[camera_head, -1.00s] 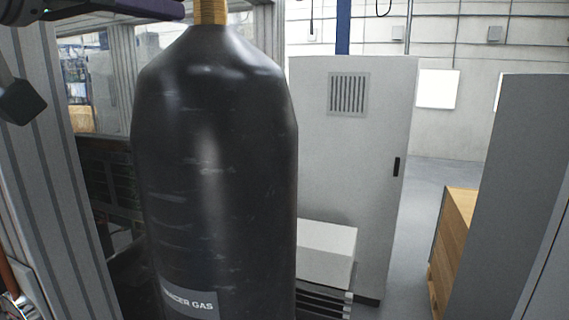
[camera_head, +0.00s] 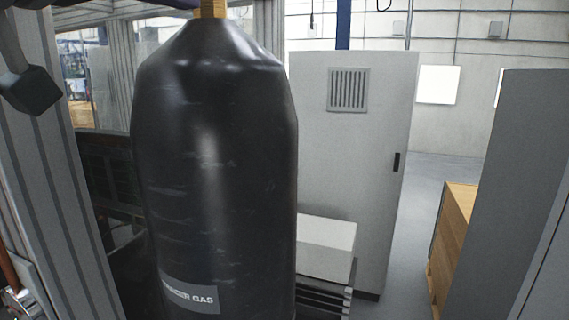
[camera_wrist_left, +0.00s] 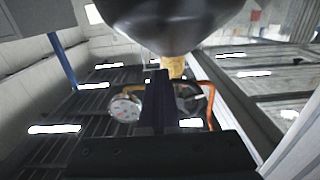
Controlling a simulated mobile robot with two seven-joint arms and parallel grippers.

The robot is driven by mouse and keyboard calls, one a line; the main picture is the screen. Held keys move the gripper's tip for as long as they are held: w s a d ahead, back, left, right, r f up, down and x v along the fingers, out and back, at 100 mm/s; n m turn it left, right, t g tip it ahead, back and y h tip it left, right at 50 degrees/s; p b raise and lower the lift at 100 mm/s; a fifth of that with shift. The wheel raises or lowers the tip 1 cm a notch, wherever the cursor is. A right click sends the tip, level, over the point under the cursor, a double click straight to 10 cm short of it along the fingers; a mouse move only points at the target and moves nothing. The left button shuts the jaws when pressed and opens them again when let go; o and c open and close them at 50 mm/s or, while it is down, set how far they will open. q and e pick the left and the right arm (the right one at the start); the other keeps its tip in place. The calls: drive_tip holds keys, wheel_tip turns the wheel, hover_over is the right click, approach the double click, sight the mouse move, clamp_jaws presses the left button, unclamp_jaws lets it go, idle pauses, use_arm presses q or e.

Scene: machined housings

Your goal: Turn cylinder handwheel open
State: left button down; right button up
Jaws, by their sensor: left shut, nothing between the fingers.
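The black gas cylinder (camera_head: 215,150) stands upright in the head view, and its brass neck (camera_head: 211,9) is cut off by the top edge. In the left wrist view the cylinder (camera_wrist_left: 180,22) hangs in from the top, with its brass valve (camera_wrist_left: 174,68) below. The dark spoked handwheel (camera_wrist_left: 188,98) shows there just right of my left gripper (camera_wrist_left: 156,75), partly hidden behind the fingers. The fingers are shut and empty, pointing towards the valve; I cannot tell whether they touch the wheel. Only a dark strip of that gripper shows at the head view's top edge.
A round gauge (camera_wrist_left: 125,108) sits left of the fingers and an orange tube (camera_wrist_left: 210,105) right of the wheel. A metal frame post (camera_head: 55,170) stands left of the cylinder. A grey cabinet (camera_head: 350,150) and a white box (camera_head: 325,247) are to its right.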

use_arm(q)
drive_tip(key=shift+r, duration=0.2)
drive_tip(key=shift+d+f, duration=0.1)
drive_tip(key=shift+f, duration=0.15)
drive_tip(key=v, duration=0.6)
drive_tip(key=shift+f, duration=0.15)
drive_tip(key=shift+w+a, duration=0.35)
drive_tip(key=shift+w, duration=0.85)
drive_tip(key=shift+w+a, duration=0.4)
drive_tip(key=shift+w, duration=0.8)
drive_tip(key=shift+w+a, duration=0.35)
drive_tip(key=shift+w, duration=0.8)
drive_tip(key=shift+s+d+r, duration=0.1)
drive_tip(key=shift+d+r, duration=0.1)
drive_tip(key=shift+r, duration=0.2)
